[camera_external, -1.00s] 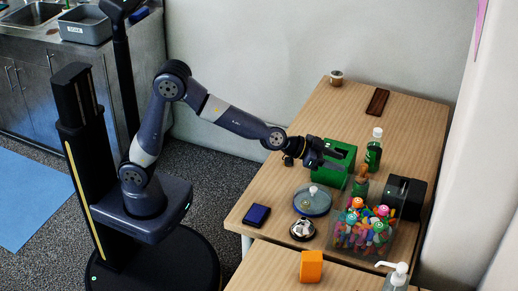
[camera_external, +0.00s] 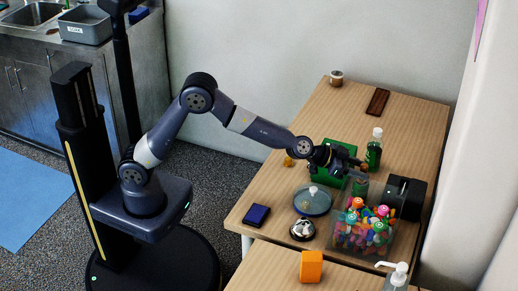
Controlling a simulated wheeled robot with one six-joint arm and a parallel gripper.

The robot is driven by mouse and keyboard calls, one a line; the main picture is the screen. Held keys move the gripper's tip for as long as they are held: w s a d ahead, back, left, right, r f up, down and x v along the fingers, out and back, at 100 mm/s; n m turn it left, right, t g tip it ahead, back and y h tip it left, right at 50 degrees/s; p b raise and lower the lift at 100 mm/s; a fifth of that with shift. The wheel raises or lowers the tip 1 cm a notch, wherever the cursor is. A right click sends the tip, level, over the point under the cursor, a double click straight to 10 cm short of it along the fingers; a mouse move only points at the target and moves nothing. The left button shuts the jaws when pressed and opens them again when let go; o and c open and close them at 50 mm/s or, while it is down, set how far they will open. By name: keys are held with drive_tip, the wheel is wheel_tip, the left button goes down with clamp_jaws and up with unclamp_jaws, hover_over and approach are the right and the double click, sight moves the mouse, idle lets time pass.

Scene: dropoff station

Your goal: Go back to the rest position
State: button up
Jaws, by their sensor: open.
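My gripper (camera_external: 350,160) is at the end of my outstretched arm, above the table (camera_external: 285,180). It is in front of a green box (camera_external: 326,176) and partly hides it. Its fingers are small and dark here, and are open. They are near the top of a small bottle or jar (camera_external: 360,187) with a brown top; I cannot tell whether they touch it. My arm rises from its base at the left, bends at a high elbow and slopes down to the table.
A green bottle (camera_external: 374,155), a black device (camera_external: 404,196) and a clear bin of colourful pieces (camera_external: 362,238) stand close to the gripper. A round lidded dish (camera_external: 312,203), a dark blue box (camera_external: 256,215) and an orange block (camera_external: 311,266) are nearer.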

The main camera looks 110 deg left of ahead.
drive_tip(key=p+x, duration=0.1)
drive_tip(key=x, duration=0.2)
drive_tip(key=shift+w+a+f, duration=0.1)
drive_tip(key=shift+w, duration=0.1)
drive_tip(key=shift+f+b, duration=0.3)
drive_tip(key=shift+r, duration=0.3)
drive_tip(key=shift+f, duration=0.15)
